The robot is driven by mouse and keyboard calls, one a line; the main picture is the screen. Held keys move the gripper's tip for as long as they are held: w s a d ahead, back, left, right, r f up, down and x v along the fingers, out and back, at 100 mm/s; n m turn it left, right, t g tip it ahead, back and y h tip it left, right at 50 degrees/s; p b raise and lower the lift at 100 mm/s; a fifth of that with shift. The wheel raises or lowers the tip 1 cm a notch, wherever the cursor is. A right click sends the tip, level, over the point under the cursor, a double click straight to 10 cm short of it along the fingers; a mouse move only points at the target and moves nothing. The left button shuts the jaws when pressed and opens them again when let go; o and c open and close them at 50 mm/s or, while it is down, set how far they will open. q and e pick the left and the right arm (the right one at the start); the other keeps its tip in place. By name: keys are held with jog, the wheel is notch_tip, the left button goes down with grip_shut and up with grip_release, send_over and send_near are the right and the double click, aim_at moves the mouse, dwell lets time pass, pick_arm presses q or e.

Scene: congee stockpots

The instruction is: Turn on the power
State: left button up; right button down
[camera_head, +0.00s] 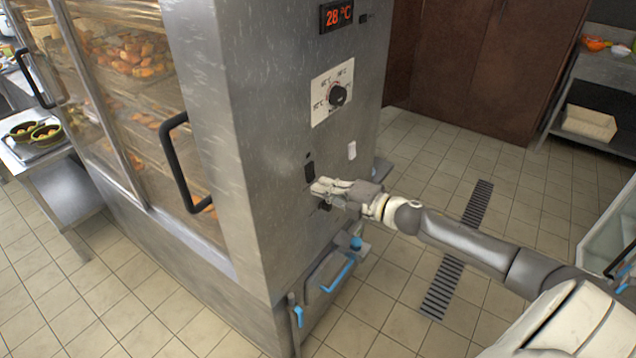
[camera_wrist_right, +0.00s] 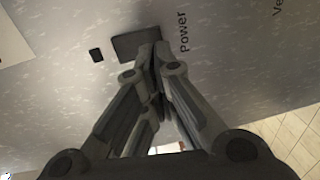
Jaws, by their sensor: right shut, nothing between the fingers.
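The steel warming cabinet (camera_head: 265,100) stands in the middle of the head view, with food behind its glass doors. A dark power switch (camera_head: 309,171) is on its side panel, with a small black square (camera_head: 308,155) just above. In the right wrist view the dark switch (camera_wrist_right: 128,46) lies beside the printed word "Power" (camera_wrist_right: 184,32). My right gripper (camera_head: 317,187) is shut and empty, its tips at the switch's lower end. The wrist view shows its fingertips (camera_wrist_right: 153,52) overlapping the switch's edge; whether they touch cannot be told. My left gripper is not in view.
Above are a temperature dial (camera_head: 337,95) and a lit display (camera_head: 337,14) reading 28 °C. Blue-handled valves (camera_head: 338,275) stick out below. A floor drain (camera_head: 458,250) runs through open tiled floor on the right.

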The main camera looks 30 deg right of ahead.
jog(key=shift+p+x, duration=0.3)
jog(key=shift+x, duration=0.75)
jog(key=shift+w+a+f+b, duration=0.1)
jog(key=shift+w+f+b, duration=0.2)
jog(key=shift+b, duration=0.8)
jog(key=shift+s+r+y, duration=0.1)
jog(key=shift+r+y, duration=0.15)
jog(key=shift+y, duration=0.05)
